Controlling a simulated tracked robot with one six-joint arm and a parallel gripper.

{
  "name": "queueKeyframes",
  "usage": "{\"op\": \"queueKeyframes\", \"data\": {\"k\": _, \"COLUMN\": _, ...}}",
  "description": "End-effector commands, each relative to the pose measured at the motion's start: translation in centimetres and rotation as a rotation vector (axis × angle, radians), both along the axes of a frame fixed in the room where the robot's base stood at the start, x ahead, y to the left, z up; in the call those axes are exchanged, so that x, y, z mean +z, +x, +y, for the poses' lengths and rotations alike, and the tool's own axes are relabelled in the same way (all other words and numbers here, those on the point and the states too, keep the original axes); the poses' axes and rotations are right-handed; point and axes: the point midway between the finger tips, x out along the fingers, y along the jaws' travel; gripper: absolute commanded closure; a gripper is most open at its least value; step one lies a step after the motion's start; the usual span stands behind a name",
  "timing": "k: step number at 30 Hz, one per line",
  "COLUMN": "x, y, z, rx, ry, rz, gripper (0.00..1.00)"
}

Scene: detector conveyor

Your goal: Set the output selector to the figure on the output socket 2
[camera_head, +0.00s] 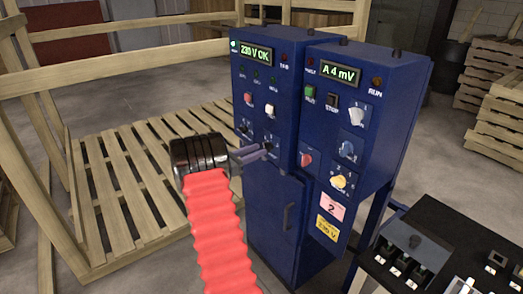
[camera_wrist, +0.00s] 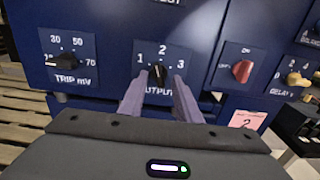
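The output selector (camera_wrist: 158,73) is a small black knob on a blue panel plate marked 1, 2, 3 and OUTPUT in the wrist view. Its pale mark seems to point up, near the 2. My gripper (camera_wrist: 159,82) has one finger on each side of the knob, with narrow gaps showing. In the head view my gripper (camera_head: 260,152) reaches the left cabinet's lower knobs, and its fingers partly cover the selector. A pink note (camera_head: 332,207) on the right cabinet bears one figure; it also shows in the wrist view (camera_wrist: 247,121), where the figure looks like a 2. I cannot identify output socket 2.
The TRIP mV knob (camera_wrist: 66,62) is left of the selector, and a red switch (camera_wrist: 242,70) is to the right. A yellow note (camera_head: 327,228) hangs under the pink one. A black desk unit (camera_head: 437,240) with switches stands right. Wooden pallets (camera_head: 130,190) lie left.

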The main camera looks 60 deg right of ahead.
Motion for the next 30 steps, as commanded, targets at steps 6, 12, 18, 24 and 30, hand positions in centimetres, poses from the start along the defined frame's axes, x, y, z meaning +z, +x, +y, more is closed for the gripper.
{"op": "queueKeyframes", "data": {"k": 6, "x": 0.0, "y": 1.9, "z": 3.6, "rx": 0.002, "ry": 0.000, "rz": 0.001, "gripper": 0.70}}
{"op": "queueKeyframes", "data": {"k": 12, "x": 0.0, "y": 3.4, "z": 6.7, "rx": 0.001, "ry": 0.000, "rz": 0.001, "gripper": 0.70}}
{"op": "queueKeyframes", "data": {"k": 18, "x": 0.0, "y": 4.3, "z": 8.7, "rx": -0.001, "ry": -0.001, "rz": 0.000, "gripper": 0.70}}
{"op": "queueKeyframes", "data": {"k": 24, "x": 0.0, "y": 4.5, "z": 9.2, "rx": -0.003, "ry": -0.001, "rz": 0.000, "gripper": 0.70}}
{"op": "queueKeyframes", "data": {"k": 30, "x": 0.0, "y": 4.5, "z": 9.2, "rx": -0.002, "ry": -0.001, "rz": 0.000, "gripper": 0.70}}
